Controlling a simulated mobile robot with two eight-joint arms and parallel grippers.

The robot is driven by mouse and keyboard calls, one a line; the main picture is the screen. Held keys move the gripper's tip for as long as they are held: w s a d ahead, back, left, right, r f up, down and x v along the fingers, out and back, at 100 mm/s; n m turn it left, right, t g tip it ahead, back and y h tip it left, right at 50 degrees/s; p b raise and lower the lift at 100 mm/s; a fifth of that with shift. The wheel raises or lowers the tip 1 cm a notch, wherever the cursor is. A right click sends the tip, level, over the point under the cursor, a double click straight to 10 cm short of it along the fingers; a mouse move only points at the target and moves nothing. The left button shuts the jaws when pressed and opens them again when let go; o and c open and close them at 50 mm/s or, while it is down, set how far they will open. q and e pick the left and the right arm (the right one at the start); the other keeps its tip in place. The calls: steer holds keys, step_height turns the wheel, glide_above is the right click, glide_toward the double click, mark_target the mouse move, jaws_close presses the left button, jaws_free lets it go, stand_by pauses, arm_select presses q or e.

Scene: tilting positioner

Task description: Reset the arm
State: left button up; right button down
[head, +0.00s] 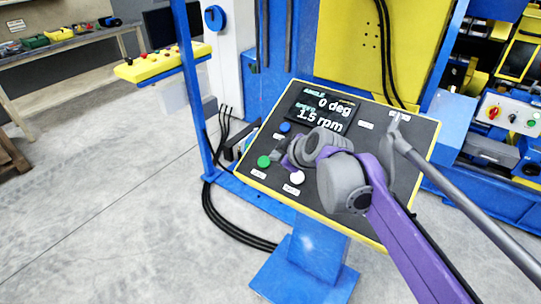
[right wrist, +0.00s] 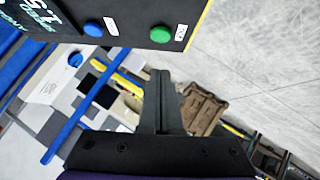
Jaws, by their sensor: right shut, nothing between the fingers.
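The control panel (head: 417,143), a dark slanted board with a yellow rim, fills the middle of the head view. Its display (head: 325,112) reads angle 0 deg and 1.5 rpm. A green button (head: 263,162), a white button (head: 297,177) and a blue button (head: 285,127) sit on its left part. My left gripper is not in view.
A grey rod (head: 460,193) crosses the panel's right side. A yellow box with buttons (head: 160,64) stands at the upper left, near a workbench (head: 70,43). Blue frame posts and black cables (head: 225,222) lie left of the panel.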

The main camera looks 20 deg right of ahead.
steer(key=shift+s+r, duration=0.35)
steer(key=shift+s, duration=0.05)
steer(key=s+f+m+g+p, duration=0.1)
steer(key=s+f+m, duration=0.2)
steer(key=s+f, duration=0.3)
steer(key=s+a+f+m+g+h+p, duration=0.1)
steer(key=s+f, duration=0.4)
steer(key=s, duration=0.7)
steer(key=s+f+m+g+h+p, duration=0.1)
steer(key=s+f+m+g, duration=0.1)
steer(key=s+f+m, duration=0.4)
steer(key=s, duration=0.3)
steer(key=shift+a+f+g, duration=0.3)
steer(key=shift+f+g, duration=0.05)
steer(key=shift+g, duration=0.05)
stand_by(0.5)
